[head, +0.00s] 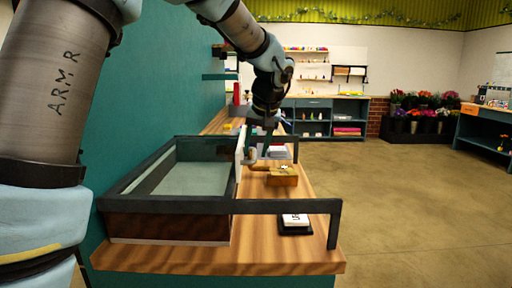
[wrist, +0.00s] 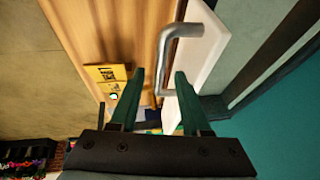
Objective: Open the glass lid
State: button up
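The glass lid (head: 190,178) looks like a pale pane over a dark-framed wooden box on the counter. A white upright panel (head: 240,152) stands at the box's right side and carries a grey bent metal handle (head: 249,157). The handle (wrist: 177,32) and white panel (wrist: 211,45) show large in the wrist view. My gripper (head: 262,143) is just right of the panel, at the handle. In the wrist view, its two green fingers (wrist: 158,85) are apart, with the handle's lower end between them in the picture. I cannot tell whether they touch it.
Dark rails (head: 285,206) run right from the box above the wooden counter (head: 200,258). A small wooden block with a yellow top (head: 283,178) and a white-and-black labelled item (head: 295,222) lie there. A teal wall (head: 135,120) rises at left. Open floor lies right.

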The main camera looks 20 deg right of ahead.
grip_shut()
dwell(1.3)
